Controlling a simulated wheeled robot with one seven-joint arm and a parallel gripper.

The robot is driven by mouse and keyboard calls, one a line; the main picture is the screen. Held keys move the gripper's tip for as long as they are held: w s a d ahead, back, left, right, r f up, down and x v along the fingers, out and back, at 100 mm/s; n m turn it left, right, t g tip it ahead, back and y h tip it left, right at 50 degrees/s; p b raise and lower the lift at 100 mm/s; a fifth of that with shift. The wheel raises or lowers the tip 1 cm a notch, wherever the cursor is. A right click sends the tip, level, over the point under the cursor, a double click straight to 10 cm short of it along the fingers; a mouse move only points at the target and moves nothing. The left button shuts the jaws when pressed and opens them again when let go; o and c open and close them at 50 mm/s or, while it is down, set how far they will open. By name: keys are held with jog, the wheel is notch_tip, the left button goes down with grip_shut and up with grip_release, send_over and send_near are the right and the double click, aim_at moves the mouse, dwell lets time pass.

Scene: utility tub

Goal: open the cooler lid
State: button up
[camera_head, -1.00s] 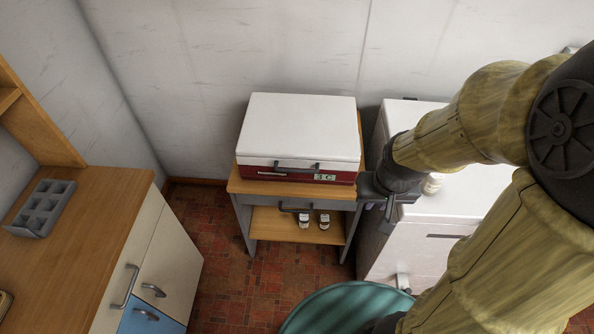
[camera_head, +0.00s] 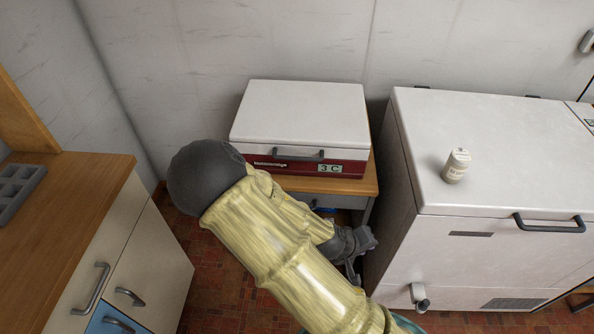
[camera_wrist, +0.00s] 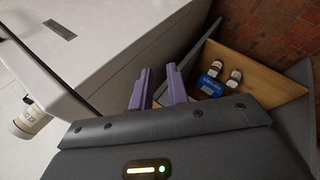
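The cooler (camera_head: 258,160) is a red-fronted box with a white lid (camera_head: 302,110), standing on a small wooden table against the back wall. The lid is down and shut, with a dark bar handle (camera_head: 298,155) at its front edge. My gripper (camera_head: 352,270) is low in front of the table's right side, below and right of the handle and apart from it. My arm hides its fingers in part. In the wrist view, the two purple fingers (camera_wrist: 159,85) stand apart with nothing between them. The cooler is not clearly visible there.
A large white chest (camera_head: 400,190) stands close on the right, with a small white jar (camera_head: 456,166) on top. The table's lower shelf (camera_wrist: 255,75) holds two small jars and a blue item. A wooden-topped cabinet (camera_head: 85,200) stands at left.

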jog(key=w+a+n+t+b, duration=0.6)
jog(key=w+n+t+b, duration=0.1)
jog(key=t+b, duration=0.15)
jog(key=a+r+n+t+y+b, duration=0.1)
jog(key=a+r+n+t+y, duration=0.1)
jog(key=a, duration=0.4)
jog(key=a+r+n+t+y+b, duration=0.2)
jog(key=a+r+n+t+y, duration=0.1)
jog(key=a, duration=0.4)
jog(key=shift+s+n+t+y, duration=0.2)
jog(key=shift+n+t+y, duration=0.35)
jog(key=shift+t, duration=0.7)
jog(key=shift+w, duration=0.1)
jog(key=b, duration=0.1)
send_near(297, 157)
jog(key=w, duration=0.6)
jog(key=w+r, duration=0.1)
jog(key=w, duration=0.3)
jog(key=shift+d+r, duration=0.1)
jog(key=shift+d, duration=0.1)
jog(key=shift+s, duration=0.1)
